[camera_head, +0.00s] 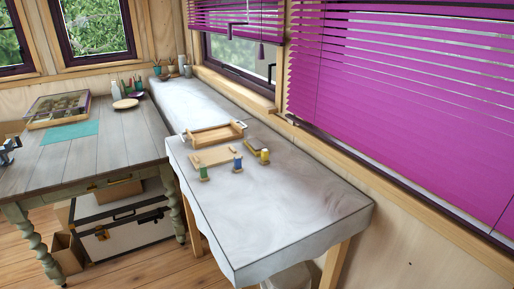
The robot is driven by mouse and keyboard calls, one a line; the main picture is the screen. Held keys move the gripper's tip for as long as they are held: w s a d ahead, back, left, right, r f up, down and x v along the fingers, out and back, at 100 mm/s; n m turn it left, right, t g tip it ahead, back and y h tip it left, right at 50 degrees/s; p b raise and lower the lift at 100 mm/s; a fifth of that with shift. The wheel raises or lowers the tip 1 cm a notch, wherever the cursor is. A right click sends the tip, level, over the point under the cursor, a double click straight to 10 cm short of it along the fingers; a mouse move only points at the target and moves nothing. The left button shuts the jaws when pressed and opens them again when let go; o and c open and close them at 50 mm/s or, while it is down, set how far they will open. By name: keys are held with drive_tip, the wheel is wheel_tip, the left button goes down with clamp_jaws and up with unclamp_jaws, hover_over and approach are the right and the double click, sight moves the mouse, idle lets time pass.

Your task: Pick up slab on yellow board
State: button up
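A pale yellow-tan board (215,156) lies on the near white marbled counter. I cannot make out a separate slab on it at this size. A small tan piece (251,143) lies to its right, behind the yellow spool; I cannot tell whether it is a slab. My gripper is not clearly seen in this view.
A wooden tray (216,134) stands behind the board. Green (203,173), blue (238,163) and yellow (265,156) spools stand around it. The counter's front is clear. A grey table (110,140) is at left, with a small blue-dark item (9,147) I cannot identify.

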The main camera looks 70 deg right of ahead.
drive_tip(key=o, duration=1.1)
